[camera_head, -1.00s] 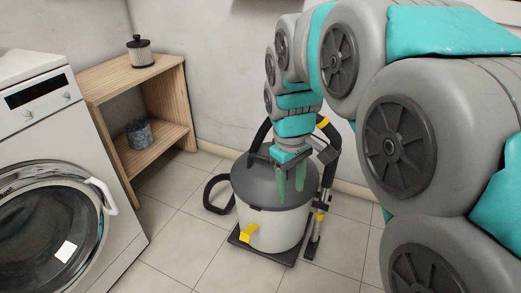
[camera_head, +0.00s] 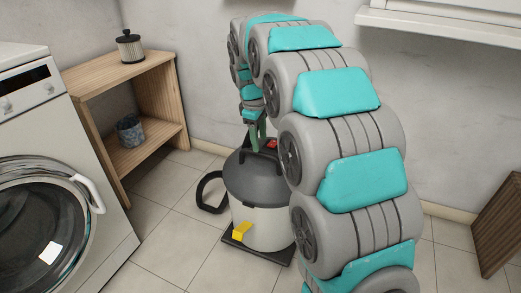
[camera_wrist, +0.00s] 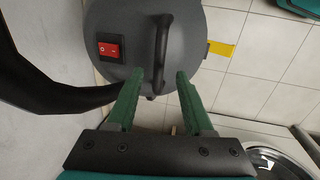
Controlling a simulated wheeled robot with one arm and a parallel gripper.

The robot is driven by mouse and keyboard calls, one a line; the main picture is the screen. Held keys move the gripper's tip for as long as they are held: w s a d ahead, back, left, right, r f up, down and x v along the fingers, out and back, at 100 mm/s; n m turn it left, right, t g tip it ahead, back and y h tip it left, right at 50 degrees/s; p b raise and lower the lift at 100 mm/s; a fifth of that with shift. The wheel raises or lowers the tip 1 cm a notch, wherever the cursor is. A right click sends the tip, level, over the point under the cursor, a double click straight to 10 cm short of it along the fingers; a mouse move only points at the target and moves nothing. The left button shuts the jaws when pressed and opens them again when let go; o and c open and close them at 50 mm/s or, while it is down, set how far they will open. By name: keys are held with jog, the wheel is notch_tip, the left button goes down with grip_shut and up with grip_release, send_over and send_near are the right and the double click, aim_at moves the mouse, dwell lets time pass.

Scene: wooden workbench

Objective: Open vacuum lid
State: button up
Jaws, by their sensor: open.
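The vacuum is a round canister with a dark grey lid (camera_head: 257,177) and a pale body (camera_head: 262,226), standing upright with its lid on. In the wrist view the lid (camera_wrist: 187,72) shows a black handle (camera_wrist: 160,55) arched across it and a red switch (camera_wrist: 110,50). My gripper (camera_wrist: 158,74) is open, with its green fingers on either side of the handle's near end; I cannot tell whether they touch it. In the head view my gripper (camera_head: 258,130) points down at the lid's back, partly hidden. A yellow latch (camera_head: 241,233) is on the body's front.
A washing machine (camera_head: 70,150) stands at the left. A wooden shelf (camera_head: 160,65) beside it holds a filter canister (camera_head: 130,47) and a grey-blue bin (camera_head: 130,131). A black hose (camera_head: 205,190) loops left of the vacuum. Tiled floor in front is free.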

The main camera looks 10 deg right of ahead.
aim_at(261, 153)
jog(key=f, duration=0.5)
jog(key=shift+w+d, duration=0.3)
jog(key=shift+w, duration=0.1)
jog(key=shift+r, duration=0.1)
grip_shut()
dwell(0.9)
